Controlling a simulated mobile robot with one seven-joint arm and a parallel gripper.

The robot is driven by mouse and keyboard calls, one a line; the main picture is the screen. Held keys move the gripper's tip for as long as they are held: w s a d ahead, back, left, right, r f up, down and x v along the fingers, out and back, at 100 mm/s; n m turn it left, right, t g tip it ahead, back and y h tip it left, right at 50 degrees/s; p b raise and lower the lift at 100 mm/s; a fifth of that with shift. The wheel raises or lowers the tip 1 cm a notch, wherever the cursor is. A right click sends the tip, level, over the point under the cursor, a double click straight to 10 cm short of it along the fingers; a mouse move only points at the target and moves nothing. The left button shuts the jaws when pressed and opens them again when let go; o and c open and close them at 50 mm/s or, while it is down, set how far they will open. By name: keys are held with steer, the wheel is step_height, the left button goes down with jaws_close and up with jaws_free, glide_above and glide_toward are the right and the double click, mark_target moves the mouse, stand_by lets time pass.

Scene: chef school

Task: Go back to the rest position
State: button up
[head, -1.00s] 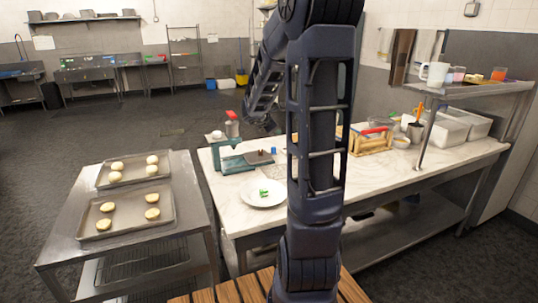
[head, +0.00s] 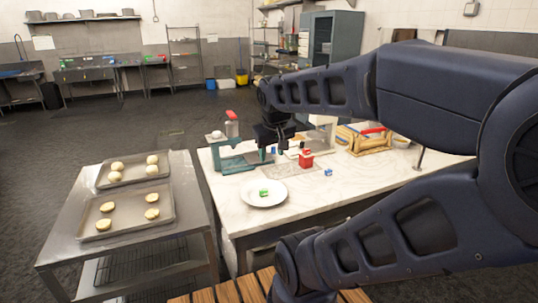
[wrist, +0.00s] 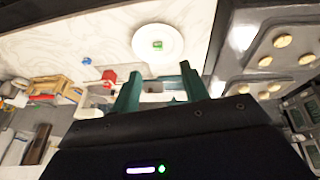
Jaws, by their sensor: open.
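A white plate (head: 263,199) with a small green item (head: 264,192) lies near the counter's front left. The plate also shows in the wrist view (wrist: 170,53). A red object (head: 306,158) and a small blue cube (head: 328,172) sit on the counter to the right of the gripper.
A steel cart (head: 66,234) at left carries two trays (head: 128,228) of dough rounds. A wooden rack (head: 370,143) stands on the counter's right. The dark floor behind is open.

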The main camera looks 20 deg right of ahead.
steer(key=shift+s+a+m+y, duration=0.4)
steer(key=shift+s+a+y, duration=0.2)
steer(key=shift+s+a, duration=0.25)
stand_by(0.6)
